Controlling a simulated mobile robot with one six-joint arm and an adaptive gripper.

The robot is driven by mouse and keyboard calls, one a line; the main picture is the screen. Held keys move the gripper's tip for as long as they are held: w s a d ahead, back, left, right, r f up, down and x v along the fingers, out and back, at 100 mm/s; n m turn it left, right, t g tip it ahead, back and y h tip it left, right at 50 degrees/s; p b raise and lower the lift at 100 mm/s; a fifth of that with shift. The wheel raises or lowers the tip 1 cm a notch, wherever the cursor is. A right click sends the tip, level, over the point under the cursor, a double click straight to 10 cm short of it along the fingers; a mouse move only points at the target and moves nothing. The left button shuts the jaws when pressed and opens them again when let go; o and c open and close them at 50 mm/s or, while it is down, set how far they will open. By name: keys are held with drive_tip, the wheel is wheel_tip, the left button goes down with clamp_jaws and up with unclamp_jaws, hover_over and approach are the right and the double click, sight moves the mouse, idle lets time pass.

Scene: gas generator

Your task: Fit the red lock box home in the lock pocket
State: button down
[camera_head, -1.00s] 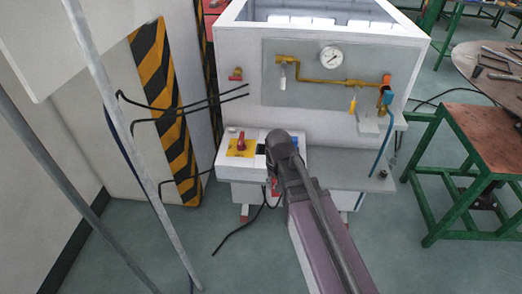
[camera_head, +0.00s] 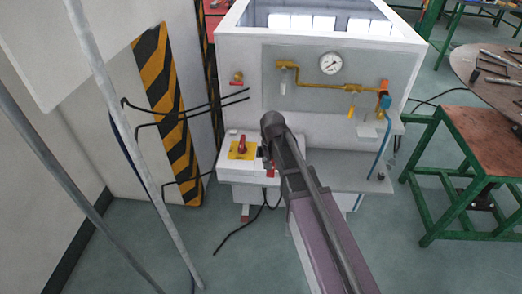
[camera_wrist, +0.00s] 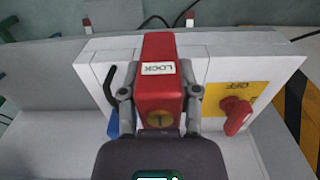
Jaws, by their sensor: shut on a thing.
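The red lock box (camera_wrist: 160,72) has a white LOCK label and a round brass-coloured spot on its near end. My gripper (camera_wrist: 159,93) is shut on it, one finger on each side. In the wrist view the box lies over the white control box (camera_wrist: 222,66), beside the yellow OFF plate. In the head view a bit of red shows beside my gripper (camera_head: 272,130), and the arm covers much of that area. The lock pocket cannot be made out; the box and my gripper cover that area. I cannot tell whether the box is in it.
The red rotary switch (camera_wrist: 236,113) sits on the yellow plate (camera_head: 236,155) right beside the held box in the wrist view. A black hook and a blue piece (camera_wrist: 113,124) are on its other side. A gauge panel (camera_head: 331,60) is above. A green-framed table (camera_head: 480,140) stands right.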

drive_tip(key=w+a, duration=0.1)
drive_tip(key=w, duration=0.3)
drive_tip(key=w+a+f, duration=0.1)
drive_tip(key=w, duration=0.4)
drive_tip(key=w+a+b, duration=0.1)
drive_tip(key=w, duration=0.4)
drive_tip(key=shift+a+f, duration=0.2)
drive_tip(key=shift+a, duration=0.2)
drive_tip(key=shift+s+f, duration=0.1)
drive_tip(key=shift+f+b, duration=1.65)
drive_tip(key=shift+b, duration=0.25)
drive_tip(key=shift+f, duration=0.1)
drive_tip(key=shift+c, duration=1.7)
unclamp_jaws()
drive_tip(key=shift+r, duration=0.2)
wheel_tip(320, 180, up, 12)
drive_tip(key=p, duration=1.2)
